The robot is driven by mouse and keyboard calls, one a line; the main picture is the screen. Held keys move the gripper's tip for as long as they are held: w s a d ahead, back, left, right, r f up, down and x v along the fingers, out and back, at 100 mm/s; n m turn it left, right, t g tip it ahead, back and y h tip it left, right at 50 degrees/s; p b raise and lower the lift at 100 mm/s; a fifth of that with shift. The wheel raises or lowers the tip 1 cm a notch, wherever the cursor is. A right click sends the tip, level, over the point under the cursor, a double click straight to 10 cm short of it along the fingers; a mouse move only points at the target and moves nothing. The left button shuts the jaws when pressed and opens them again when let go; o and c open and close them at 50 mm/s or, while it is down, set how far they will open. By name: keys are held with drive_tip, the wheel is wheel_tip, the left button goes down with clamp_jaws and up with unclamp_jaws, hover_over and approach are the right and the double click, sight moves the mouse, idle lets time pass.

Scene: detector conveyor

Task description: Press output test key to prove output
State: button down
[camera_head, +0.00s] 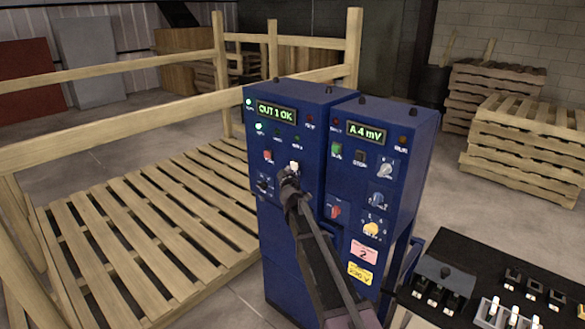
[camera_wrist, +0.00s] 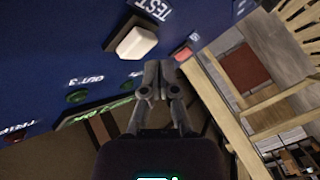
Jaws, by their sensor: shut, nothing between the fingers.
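The white test key (camera_head: 294,166) is on the left panel of the blue cabinet (camera_head: 283,228). In the wrist view the white key (camera_wrist: 137,42) sits beside the word TEST, raised from the blue face. My gripper (camera_head: 288,176) is shut and empty, with its tips at the panel just below the key. In the wrist view my gripper (camera_wrist: 158,72) is close beside the key; I cannot tell whether it touches. The left display (camera_head: 276,112) reads "OUT 1 OK". Green lamps are lit to its left and below it.
A red key (camera_head: 268,156) is close to the left of the white key. The right panel has a display (camera_head: 366,132) reading "A.4 mV", a green key (camera_head: 336,150) and several knobs. A black bench (camera_head: 455,262) with switches stands at lower right. A wooden rail and pallet are at left.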

drive_tip(key=shift+s, duration=0.15)
drive_tip(key=shift+s+a, duration=0.75)
drive_tip(key=shift+s, duration=0.2)
drive_tip(key=shift+s+a, duration=0.75)
drive_tip(key=shift+s, duration=0.15)
drive_tip(key=s+d+f+m+g+h, duration=0.4)
drive_tip(key=s+d, duration=0.3)
drive_tip(key=d, duration=0.4)
drive_tip(key=s+d+f+m+g+h, duration=0.3)
drive_tip(key=s+d+f+m, duration=0.3)
drive_tip(key=d, duration=0.6)
drive_tip(key=s+d+f+g+y, duration=0.1)
drive_tip(key=s+f+g, duration=0.1)
drive_tip(key=s, duration=0.7)
drive_tip(key=s+d+f+m+g+y, duration=0.1)
drive_tip(key=s+d+f+g+y, duration=0.1)
drive_tip(key=s, duration=0.6)
drive_tip(key=s+d+f+g+y, duration=0.1)
drive_tip(key=s+d+f+g, duration=0.1)
drive_tip(key=s+g, duration=0.4)
drive_tip(key=s+f, duration=0.1)
drive_tip(key=s, duration=0.2)
drive_tip(key=shift+s+d+f+y, duration=0.15)
drive_tip(key=shift+s+y, duration=0.15)
drive_tip(key=shift+s, duration=0.05)
